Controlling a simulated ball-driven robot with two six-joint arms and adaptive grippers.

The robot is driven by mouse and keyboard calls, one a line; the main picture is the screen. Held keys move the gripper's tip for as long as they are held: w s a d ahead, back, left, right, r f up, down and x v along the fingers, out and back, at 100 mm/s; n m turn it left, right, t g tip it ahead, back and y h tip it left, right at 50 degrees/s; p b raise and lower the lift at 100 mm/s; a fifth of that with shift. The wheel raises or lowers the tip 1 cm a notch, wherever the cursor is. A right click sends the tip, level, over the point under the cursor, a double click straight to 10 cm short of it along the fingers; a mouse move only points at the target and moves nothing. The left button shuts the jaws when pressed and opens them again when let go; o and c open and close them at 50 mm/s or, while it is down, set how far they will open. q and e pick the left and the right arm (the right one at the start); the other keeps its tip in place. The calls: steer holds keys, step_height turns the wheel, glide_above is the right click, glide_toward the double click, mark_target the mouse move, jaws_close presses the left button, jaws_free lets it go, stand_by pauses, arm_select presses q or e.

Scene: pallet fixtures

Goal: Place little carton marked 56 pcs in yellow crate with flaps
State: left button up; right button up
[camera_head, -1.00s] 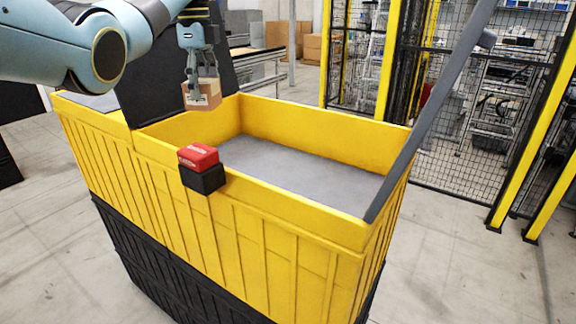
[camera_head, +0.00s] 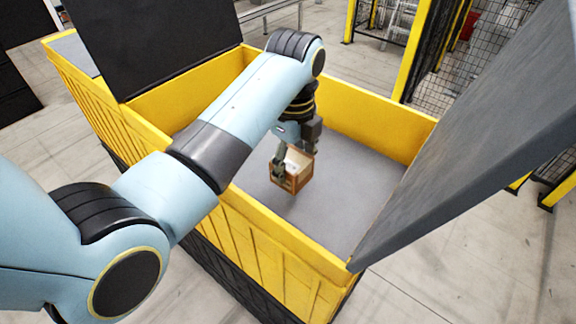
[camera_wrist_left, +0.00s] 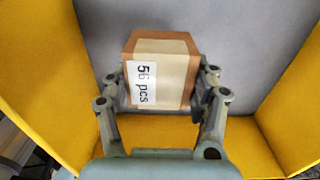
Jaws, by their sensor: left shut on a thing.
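The little carton (camera_head: 295,180) is brown with a pale band of tape. In the left wrist view the carton (camera_wrist_left: 165,75) shows a white label reading "56 pcs". My left gripper (camera_head: 292,165) is shut on it, with a finger on either side. The carton is inside the walls of the yellow crate (camera_head: 385,130), over its grey floor; I cannot tell whether it touches the floor. The crate has a black flap (camera_head: 150,45) standing up at the left and a dark grey flap (camera_head: 480,150) raised at the right. My right gripper is not in view.
The crate floor (camera_head: 345,210) around the carton is bare. The yellow walls (camera_wrist_left: 35,85) show close on both sides in the left wrist view. Yellow posts and a mesh fence (camera_head: 455,80) stand behind the crate.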

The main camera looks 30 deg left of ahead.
mark_target(294, 159)
arm_select(q)
step_height(294, 159, down, 5)
steer(key=shift+w+r, duration=0.15)
steer(key=shift+f+p, duration=0.3)
steer(key=shift+f, duration=0.2)
steer(key=o, duration=1.3)
steer(key=shift+f, duration=0.1)
steer(key=shift+r, duration=0.3)
step_height(294, 159, up, 12)
steer(key=shift+f+b, duration=0.15)
steer(key=shift+b, duration=0.35)
